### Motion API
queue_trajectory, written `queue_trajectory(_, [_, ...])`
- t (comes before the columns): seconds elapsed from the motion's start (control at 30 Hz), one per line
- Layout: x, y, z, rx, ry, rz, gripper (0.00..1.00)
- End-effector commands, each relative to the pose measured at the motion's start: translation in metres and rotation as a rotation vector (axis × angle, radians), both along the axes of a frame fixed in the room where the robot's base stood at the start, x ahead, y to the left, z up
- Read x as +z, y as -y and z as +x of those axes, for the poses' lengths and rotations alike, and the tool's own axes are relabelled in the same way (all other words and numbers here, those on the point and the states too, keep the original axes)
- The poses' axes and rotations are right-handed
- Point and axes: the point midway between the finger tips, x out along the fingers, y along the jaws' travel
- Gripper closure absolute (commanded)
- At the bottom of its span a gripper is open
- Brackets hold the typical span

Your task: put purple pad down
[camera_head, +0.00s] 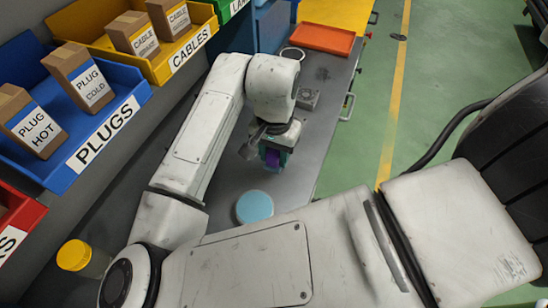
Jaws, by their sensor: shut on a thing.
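My gripper (270,152) is at the end of my arm, over the grey bench top (225,185). It is shut on the purple pad (272,158), of which only a small part shows between the green-tipped fingers. Whether the pad touches the bench top cannot be told. A round light-blue disc (254,207) lies on the bench, below the gripper in the picture and apart from it.
Blue (95,130) and yellow (165,60) bins with boxes line the left side. A yellow-lidded jar (74,255) stands at lower left. An orange tray (322,39), a ring (292,53) and a small grey device (307,98) lie farther back. Green floor is at right.

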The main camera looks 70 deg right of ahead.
Motion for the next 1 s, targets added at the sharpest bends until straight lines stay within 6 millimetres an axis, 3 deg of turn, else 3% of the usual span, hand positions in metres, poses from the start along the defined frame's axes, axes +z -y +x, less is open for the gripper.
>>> queue_trajectory(0.17, [-0.008, 0.005, 0.004, 0.000, -0.001, 0.000, 0.88])
queue_trajectory(0.4, [-0.038, 0.006, 0.005, 0.001, -0.001, 0.000, 0.88])
queue_trajectory(0.77, [-0.043, 0.006, 0.004, 0.000, 0.000, 0.000, 0.88])
queue_trajectory(0.8, [-0.043, 0.006, 0.004, 0.000, 0.000, 0.000, 0.59])
queue_trajectory(1.0, [-0.043, 0.006, 0.004, 0.000, 0.000, 0.000, 0.40])
